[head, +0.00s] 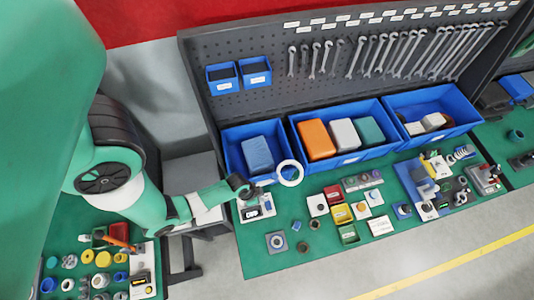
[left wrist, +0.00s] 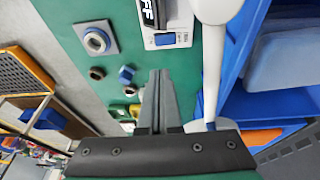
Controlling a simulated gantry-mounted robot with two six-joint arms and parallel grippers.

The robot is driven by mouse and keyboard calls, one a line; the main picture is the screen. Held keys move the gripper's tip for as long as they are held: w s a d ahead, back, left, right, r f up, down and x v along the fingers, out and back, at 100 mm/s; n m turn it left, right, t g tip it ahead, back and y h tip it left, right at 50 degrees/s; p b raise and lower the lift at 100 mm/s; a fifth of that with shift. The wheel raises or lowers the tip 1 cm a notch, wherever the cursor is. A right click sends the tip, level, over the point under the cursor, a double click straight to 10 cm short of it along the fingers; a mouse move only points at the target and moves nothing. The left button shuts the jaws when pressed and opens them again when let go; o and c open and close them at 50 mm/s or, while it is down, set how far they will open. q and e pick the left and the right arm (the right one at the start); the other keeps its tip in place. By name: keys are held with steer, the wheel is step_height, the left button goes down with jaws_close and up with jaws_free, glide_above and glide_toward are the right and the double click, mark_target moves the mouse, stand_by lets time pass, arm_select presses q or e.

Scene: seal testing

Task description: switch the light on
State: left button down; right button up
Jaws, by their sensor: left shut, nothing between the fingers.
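The light is a white ring lamp (head: 290,173) at the back of the green table, beside the blue bins. Next to it is a light panel (head: 256,207). In the left wrist view the panel (left wrist: 166,31) has a black display, whose visible letters read "FF", and a small blue switch (left wrist: 165,40). The lamp's white stem (left wrist: 213,75) runs beside the panel. My left gripper (head: 249,192) is over the panel's back edge near the lamp. Its fingers (left wrist: 160,72) are shut and empty, with the tips short of the switch in the picture. My right gripper is out of view.
Blue bins (head: 345,155) with boxes stand behind the lamp, under a pegboard (head: 330,60) of wrenches. A square block with a ring (head: 276,242) and several small parts lie in front. The green table (head: 255,262) is bare at its front left.

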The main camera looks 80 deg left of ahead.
arm_select(q)
steer(key=b, duration=0.7)
glide_toward(269, 208)
steer(key=shift+w+a+f, duration=0.15)
steer(key=shift+w+f, duration=0.2)
steer(key=shift+w, duration=0.25)
steer(key=x, duration=0.1)
steer(key=b+x, duration=0.1)
steer(key=x, duration=0.2)
steer(key=shift+s+f, duration=0.15)
steer(key=shift+f, duration=0.25)
steer(key=shift+d+f+b, duration=0.2)
steer(key=shift+f+b, duration=0.1)
steer(key=shift+f, duration=0.1)
